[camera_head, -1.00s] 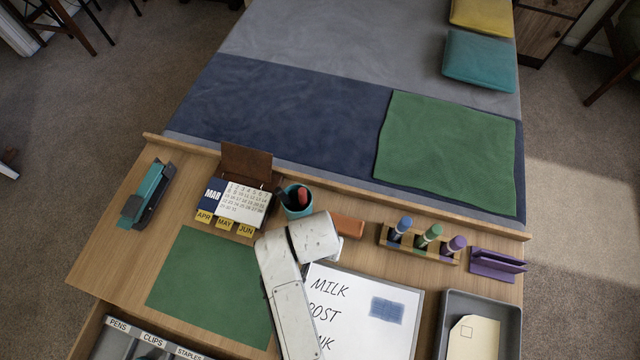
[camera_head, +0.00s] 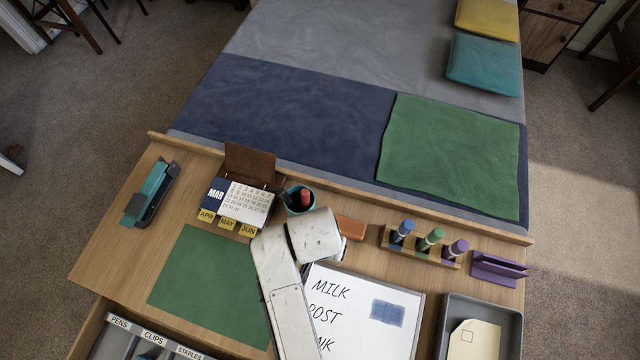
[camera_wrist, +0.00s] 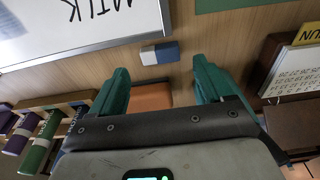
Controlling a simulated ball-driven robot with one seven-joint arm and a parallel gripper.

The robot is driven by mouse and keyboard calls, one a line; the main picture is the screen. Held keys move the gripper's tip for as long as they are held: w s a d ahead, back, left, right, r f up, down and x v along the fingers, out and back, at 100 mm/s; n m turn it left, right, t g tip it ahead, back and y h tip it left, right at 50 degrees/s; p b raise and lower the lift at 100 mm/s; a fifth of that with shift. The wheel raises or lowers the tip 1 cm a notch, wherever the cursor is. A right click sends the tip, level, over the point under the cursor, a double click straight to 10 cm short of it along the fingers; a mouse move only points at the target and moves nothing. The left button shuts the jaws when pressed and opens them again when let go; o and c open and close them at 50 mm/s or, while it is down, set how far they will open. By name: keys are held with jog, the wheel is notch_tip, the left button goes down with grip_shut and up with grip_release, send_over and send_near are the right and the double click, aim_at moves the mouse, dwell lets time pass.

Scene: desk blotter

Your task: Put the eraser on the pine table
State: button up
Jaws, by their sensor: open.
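The eraser (camera_wrist: 160,53), a small blue and white block, lies beside the whiteboard's edge in the wrist view, on or just above the bare wood; I cannot tell if it touches the board. My gripper (camera_wrist: 160,82) is open, with its two teal fingers apart, and the eraser shows beyond their tips. Nothing is held. In the head view my white arm covers the gripper and most of that area. The wooden table (camera_head: 118,245) is light brown and also shows in the wrist view (camera_wrist: 80,78).
An orange block (camera_wrist: 150,98) lies between the fingers in view. Around stand a marker rack (camera_head: 420,246), whiteboard (camera_head: 345,330), pen cup (camera_head: 292,203), calendar (camera_head: 240,205), stapler (camera_head: 152,193), purple holder (camera_head: 498,268) and grey tray (camera_head: 452,318). A green mat (camera_head: 205,285) lies left.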

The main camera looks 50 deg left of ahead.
notch_tip(320, 180, up, 8)
jog(key=shift+s+d, duration=0.25)
jog(key=shift+s, duration=0.2)
jog(key=shift+r, duration=0.1)
jog(key=w+d+f+m, duration=0.2)
jog(key=w+d, duration=0.1)
jog(key=d, duration=0.9)
jog(key=w+d+f+m, duration=0.1)
jog(key=w+d+m, duration=0.1)
jog(key=d, duration=0.9)
jog(key=s+d+m, duration=0.1)
jog(key=s+d, duration=0.2)
jog(key=d, duration=0.3)
jog(key=s+d+m, duration=0.1)
jog(key=s+d, duration=0.2)
jog(key=d, duration=0.4)
jog(key=s+d+m+h, duration=0.1)
jog(key=s+d, duration=0.2)
jog(key=d, duration=0.4)
jog(key=shift+s+r, duration=0.3)
jog(key=shift+s, duration=0.1)
jog(key=shift+c, duration=0.3)
